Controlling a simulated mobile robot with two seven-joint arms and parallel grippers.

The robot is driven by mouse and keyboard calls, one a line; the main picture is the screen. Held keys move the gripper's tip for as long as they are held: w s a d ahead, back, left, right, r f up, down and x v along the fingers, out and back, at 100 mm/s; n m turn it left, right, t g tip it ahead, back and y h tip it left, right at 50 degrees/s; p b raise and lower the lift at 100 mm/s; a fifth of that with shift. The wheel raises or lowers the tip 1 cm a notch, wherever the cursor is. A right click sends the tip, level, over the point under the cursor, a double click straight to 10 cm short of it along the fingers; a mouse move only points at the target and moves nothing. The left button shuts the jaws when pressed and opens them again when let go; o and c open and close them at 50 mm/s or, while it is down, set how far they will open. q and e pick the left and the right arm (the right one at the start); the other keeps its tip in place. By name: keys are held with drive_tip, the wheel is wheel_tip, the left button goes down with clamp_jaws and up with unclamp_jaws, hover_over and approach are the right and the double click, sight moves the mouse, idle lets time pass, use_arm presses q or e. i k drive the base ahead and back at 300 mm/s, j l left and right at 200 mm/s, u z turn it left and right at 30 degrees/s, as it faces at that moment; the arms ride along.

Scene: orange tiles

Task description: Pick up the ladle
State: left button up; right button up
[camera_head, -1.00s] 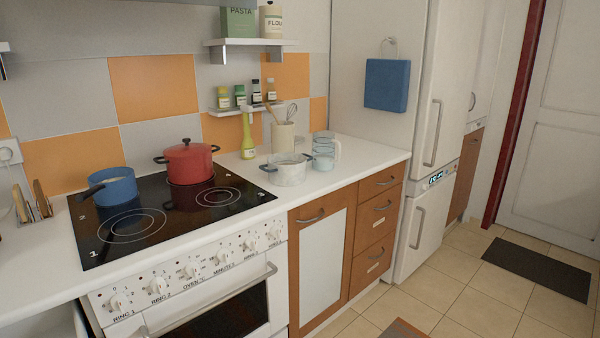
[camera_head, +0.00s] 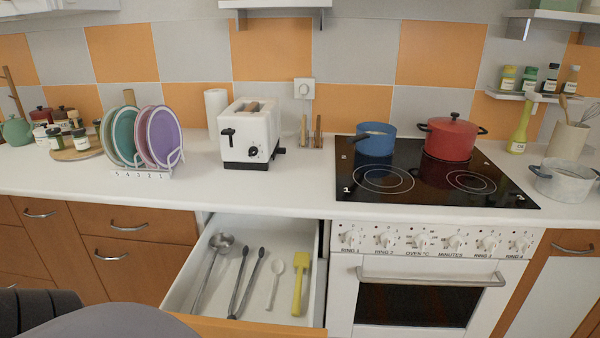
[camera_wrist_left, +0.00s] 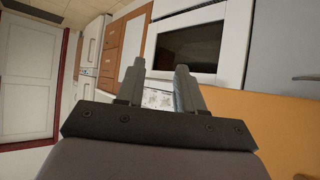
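The open drawer (camera_head: 325,295) below the counter holds several long utensils. A metal ladle (camera_head: 208,265) with a round bowl lies at its left side, bowl toward the back. Another grey round head lies against its bowl, so the two are hard to separate. My left gripper shows in the left wrist view (camera_wrist_left: 160,68), with its two fingers apart and nothing between them. In the head view only a dark part of my left arm shows at the lower left, in front of the drawer. My right gripper is out of view.
Two dark-handled utensils, a pale spoon (camera_head: 274,280) and a yellow spatula (camera_head: 299,285) lie right of the ladle. The orange drawer front (camera_head: 260,327) sticks out. The stove (camera_head: 420,290) stands to the right. A toaster (camera_head: 250,133) and plate rack (camera_head: 150,172) stand on the counter above.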

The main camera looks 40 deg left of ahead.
sight(221, 242)
drive_tip(key=u, duration=1.95)
